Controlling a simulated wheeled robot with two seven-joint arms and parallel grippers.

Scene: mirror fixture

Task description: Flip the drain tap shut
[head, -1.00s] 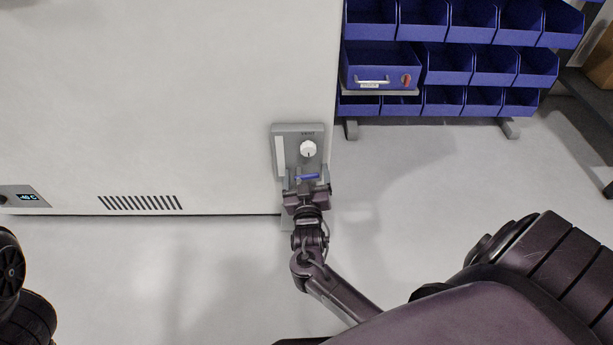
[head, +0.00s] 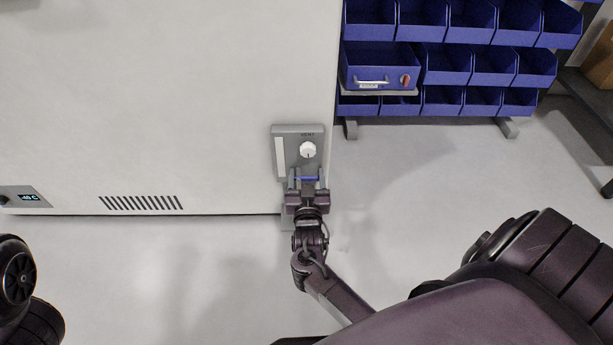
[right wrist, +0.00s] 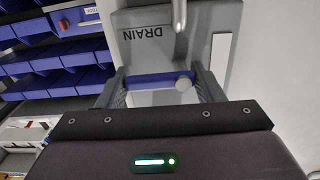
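The drain tap's blue lever (head: 307,179) lies level across the lower part of a grey panel on the large white cabinet. It also shows in the right wrist view (right wrist: 158,79), close to a round grey stub and under an upside-down DRAIN label (right wrist: 143,34). My right gripper (head: 307,177) is at the lever, with its fingers apart. In the right wrist view the fingers (right wrist: 160,88) stand one at each end of the lever; I cannot tell whether they touch it. My left gripper is not in view.
A white VENT knob (head: 308,150) sits on the grey panel (head: 284,132) just above the lever. A rack of blue bins (head: 447,65) with a blue box (head: 380,72) stands to the right of the cabinet (head: 160,90). The floor in front is clear.

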